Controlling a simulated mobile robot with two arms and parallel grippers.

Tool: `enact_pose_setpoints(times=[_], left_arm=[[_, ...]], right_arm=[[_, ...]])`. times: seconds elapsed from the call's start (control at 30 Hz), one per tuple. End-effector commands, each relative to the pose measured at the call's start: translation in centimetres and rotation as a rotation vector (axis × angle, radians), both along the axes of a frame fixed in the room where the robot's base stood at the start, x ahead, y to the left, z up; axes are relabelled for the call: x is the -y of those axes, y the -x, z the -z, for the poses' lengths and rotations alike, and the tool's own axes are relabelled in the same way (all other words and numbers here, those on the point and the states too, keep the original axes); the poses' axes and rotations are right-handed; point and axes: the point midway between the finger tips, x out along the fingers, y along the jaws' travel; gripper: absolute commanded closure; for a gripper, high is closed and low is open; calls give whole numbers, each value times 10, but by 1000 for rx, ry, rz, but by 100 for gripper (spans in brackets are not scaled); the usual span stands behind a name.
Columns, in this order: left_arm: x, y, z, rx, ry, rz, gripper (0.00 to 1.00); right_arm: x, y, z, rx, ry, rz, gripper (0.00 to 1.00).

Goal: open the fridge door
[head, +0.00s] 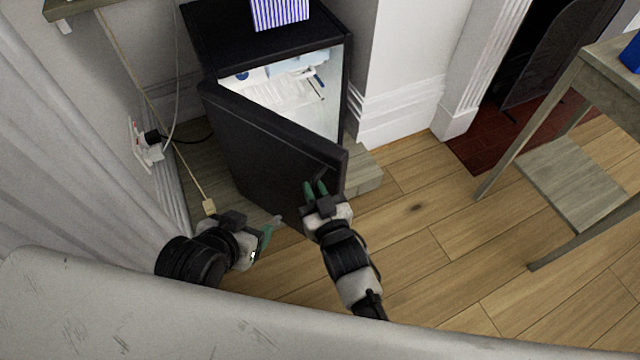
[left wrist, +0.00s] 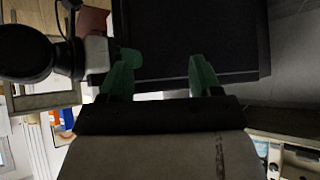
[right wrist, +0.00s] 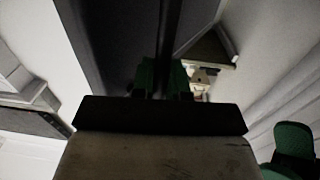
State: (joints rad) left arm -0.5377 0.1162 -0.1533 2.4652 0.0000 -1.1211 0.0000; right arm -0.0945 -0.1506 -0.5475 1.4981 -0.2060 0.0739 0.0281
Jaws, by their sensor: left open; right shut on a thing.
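The black fridge (head: 262,38) stands by the wall in the head view, and its lit white interior shows. Its black door (head: 265,155) stands partly open, swung out towards me. My right gripper (head: 316,188) is at the door's near right edge. In the right wrist view its green fingers (right wrist: 163,78) are shut on a dark upright strip of the door; whether this is the handle or the edge I cannot tell. My left gripper (head: 268,230) is open and empty, left of the right one and in front of the door. In the left wrist view its fingers (left wrist: 160,78) are apart.
The fridge stands on a low wooden plinth (head: 365,172). A blue-striped box (head: 281,12) sits on top. A socket with plugs and cords (head: 148,143) is on the left wall. A wooden table (head: 590,190) stands at the right. The wooden floor (head: 420,250) between is clear.

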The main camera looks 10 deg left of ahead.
Motion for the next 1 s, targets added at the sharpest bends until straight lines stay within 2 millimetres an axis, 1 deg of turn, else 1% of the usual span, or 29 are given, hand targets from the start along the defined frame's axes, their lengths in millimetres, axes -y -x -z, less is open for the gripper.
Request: enact_pose_setpoints(times=[0.03,0.37,0.4,0.53,0.87,0.93,1.0], left_arm=[[0,1,0,-4,-1,0,36],[0,1,1,-7,-2,-1,36],[0,1,1,-7,-2,-1,36],[0,1,1,-7,-2,-1,36],[0,1,0,-9,-2,-1,36],[-2,5,2,-41,-9,-3,36],[-5,14,5,-100,-21,-7,36]], right_arm=[[-2,0,-2,5,-4,-3,100],[-2,0,-2,5,-4,-2,100],[-2,0,-2,5,-4,-2,82],[-2,0,-2,3,-2,-2,62],[1,2,-1,0,0,-1,62],[3,7,0,-1,1,-1,62],[8,14,-1,-2,1,-1,62]])
